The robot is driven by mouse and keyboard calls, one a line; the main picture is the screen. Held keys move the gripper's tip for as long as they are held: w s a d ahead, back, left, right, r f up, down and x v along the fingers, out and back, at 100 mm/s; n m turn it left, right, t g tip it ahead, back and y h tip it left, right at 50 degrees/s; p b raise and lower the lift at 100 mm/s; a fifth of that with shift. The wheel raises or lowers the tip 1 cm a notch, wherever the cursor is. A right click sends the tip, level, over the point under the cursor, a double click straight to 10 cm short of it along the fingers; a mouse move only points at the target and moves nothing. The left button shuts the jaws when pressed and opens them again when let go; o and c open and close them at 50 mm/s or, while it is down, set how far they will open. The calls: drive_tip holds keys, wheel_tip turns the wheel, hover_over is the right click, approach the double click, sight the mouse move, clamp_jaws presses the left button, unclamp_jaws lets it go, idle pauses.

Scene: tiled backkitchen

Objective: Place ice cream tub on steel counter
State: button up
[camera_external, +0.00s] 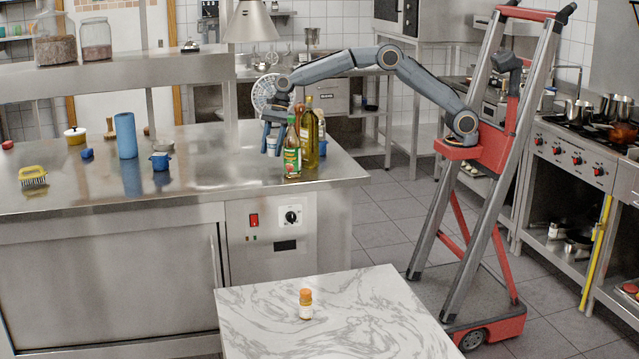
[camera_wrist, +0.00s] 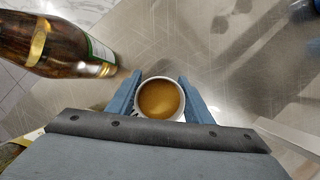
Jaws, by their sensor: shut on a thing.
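The ice cream tub (camera_wrist: 160,99) is a small round tub with a pale rim and a brown top. In the wrist view it sits between the two blue fingers of my gripper (camera_wrist: 159,88), which is shut on it. In the external view my gripper (camera_external: 271,140) points down over the right part of the steel counter (camera_external: 225,170), left of the bottles. The tub is hard to make out there, and I cannot tell whether its base touches the counter.
A bottle with a red and green label (camera_external: 292,155) and an oil bottle (camera_external: 309,140) stand close right of my gripper. A blue roll (camera_external: 126,135) and small blue pot (camera_external: 160,161) stand farther left. A marble table (camera_external: 390,315) holding an orange-capped jar (camera_external: 305,304) is in front.

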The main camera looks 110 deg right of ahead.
sight(272, 156)
drive_tip(key=shift+f+p, duration=0.4)
drive_tip(key=shift+f, duration=2)
drive_tip(key=o, duration=1.1)
drive_tip(key=shift+f, duration=0.15)
drive_tip(key=shift+o, duration=0.2)
drive_tip(key=b+v, duration=0.2)
drive_tip(key=v, duration=1)
